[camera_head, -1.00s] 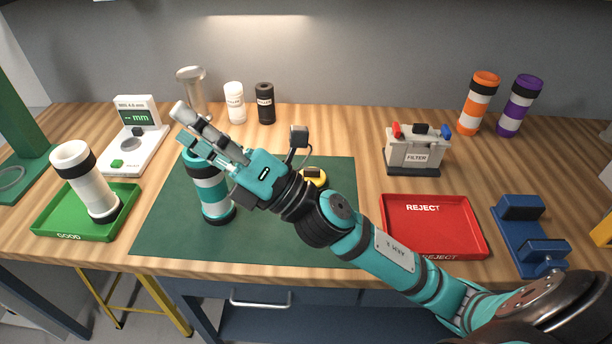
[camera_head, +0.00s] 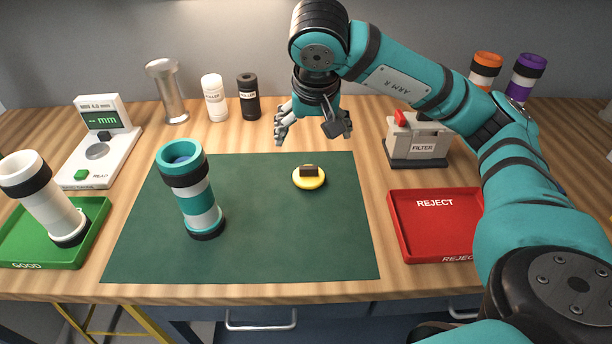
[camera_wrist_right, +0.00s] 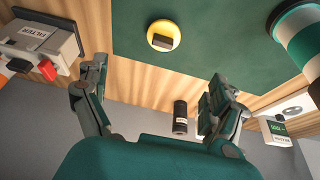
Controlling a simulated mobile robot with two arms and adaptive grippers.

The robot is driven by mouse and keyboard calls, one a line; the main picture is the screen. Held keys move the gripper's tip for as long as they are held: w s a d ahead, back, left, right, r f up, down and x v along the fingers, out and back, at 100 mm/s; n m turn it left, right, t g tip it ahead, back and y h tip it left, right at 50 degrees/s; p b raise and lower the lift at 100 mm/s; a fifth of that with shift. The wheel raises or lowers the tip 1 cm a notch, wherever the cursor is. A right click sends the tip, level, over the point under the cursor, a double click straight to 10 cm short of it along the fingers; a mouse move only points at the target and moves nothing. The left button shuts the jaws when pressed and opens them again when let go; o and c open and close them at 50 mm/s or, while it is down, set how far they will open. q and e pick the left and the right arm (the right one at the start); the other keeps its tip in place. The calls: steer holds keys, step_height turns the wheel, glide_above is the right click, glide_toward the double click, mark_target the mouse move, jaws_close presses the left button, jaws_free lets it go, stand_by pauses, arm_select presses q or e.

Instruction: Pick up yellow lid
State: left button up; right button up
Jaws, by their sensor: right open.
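The yellow lid (camera_head: 309,180) is a small round disc with a dark block-shaped handle on top. It lies flat on the green mat (camera_head: 270,255), right of the teal and white tube (camera_head: 194,200), which stands upright on the mat. My right gripper (camera_head: 313,140) is open and empty, hanging fingers-down above the table behind the lid and apart from it. In the right wrist view the lid (camera_wrist_right: 163,36) shows at the top, beyond and between the two spread fingers (camera_wrist_right: 155,95). My left gripper is not in view.
A red REJECT tray (camera_head: 432,240) and a FILTER box (camera_head: 416,148) stand to the right. A green GOOD tray (camera_head: 92,228) holds a white tube (camera_head: 40,200) at left. White and black bottles (camera_head: 248,98) stand behind the mat. The mat around the lid is clear.

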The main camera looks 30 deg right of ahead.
mark_target(309, 169)
steer(key=x, duration=1.1)
steer(key=shift+f, duration=0.3)
steer(key=shift+a+p+x, duration=0.15)
steer(key=shift+p+x, duration=0.1)
steer(key=shift+x, duration=1.1)
steer(key=shift+a+p+x, duration=0.1)
steer(key=shift+p+x, duration=0.1)
steer(key=shift+x, duration=1.1)
steer(key=shift+s+f, duration=0.1)
steer(key=shift+c, duration=0.4)
steer(key=c, duration=1.2)
